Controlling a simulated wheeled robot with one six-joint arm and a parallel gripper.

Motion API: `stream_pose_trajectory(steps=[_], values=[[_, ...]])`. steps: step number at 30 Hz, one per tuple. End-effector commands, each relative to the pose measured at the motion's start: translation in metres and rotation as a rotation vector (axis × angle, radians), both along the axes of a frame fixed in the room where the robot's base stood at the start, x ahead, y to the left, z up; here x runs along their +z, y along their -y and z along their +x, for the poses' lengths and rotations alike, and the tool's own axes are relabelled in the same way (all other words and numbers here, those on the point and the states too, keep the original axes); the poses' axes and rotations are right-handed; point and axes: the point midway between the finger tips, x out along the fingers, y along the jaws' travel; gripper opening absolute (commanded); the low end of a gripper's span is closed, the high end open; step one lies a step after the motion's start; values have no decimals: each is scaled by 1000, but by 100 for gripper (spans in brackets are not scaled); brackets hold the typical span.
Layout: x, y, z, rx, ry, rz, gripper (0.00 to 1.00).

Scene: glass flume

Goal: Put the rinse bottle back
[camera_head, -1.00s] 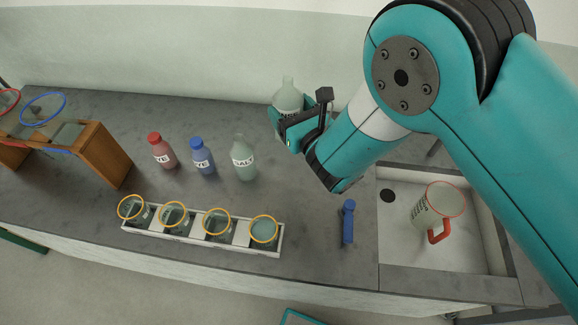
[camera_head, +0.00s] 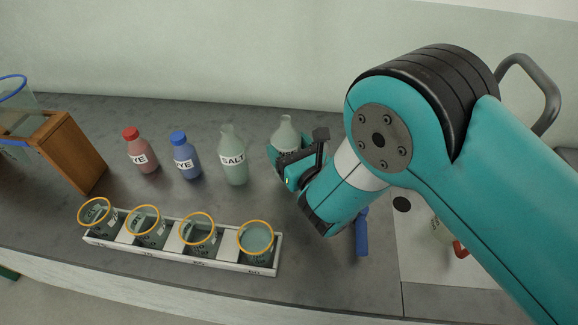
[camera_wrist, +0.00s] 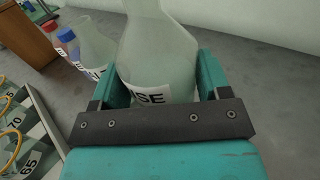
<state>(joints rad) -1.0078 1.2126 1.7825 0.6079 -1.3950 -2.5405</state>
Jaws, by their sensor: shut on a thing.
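The rinse bottle (camera_head: 287,133) is a pale green-grey bottle with a narrow neck and a white label. It is upright at the right end of the bottle row, beside the salt bottle. In the wrist view the bottle (camera_wrist: 157,60) stands between the teal fingers, with "SE" readable on its label. My gripper (camera_head: 286,160) is shut on its body, and the same gripper (camera_wrist: 155,88) shows in the wrist view. The bottle's base is hidden by the gripper, so I cannot tell whether it touches the counter.
A salt bottle (camera_head: 233,158), blue dye bottle (camera_head: 186,158) and red dye bottle (camera_head: 142,152) stand to the left. A white rack (camera_head: 170,246) with several orange-rimmed beakers lies in front. A blue-handled object (camera_head: 362,235) and a sink with a mug (camera_head: 441,232) are at right.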

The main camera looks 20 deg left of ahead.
Motion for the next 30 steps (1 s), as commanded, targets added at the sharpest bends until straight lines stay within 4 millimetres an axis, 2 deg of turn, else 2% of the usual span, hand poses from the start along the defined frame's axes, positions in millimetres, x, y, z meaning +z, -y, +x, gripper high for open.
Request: stream_pose_trajectory(steps=[8,16,21,22,24,25,30], values=[[-41,0,0,1,1,-1,45],[-40,0,0,1,1,1,45],[-45,0,0,1,1,-1,45],[-44,0,0,1,0,0,77],[-44,0,0,1,0,0,93],[-44,0,0,1,-1,-1,96],[-44,0,0,1,-1,-1,96]])
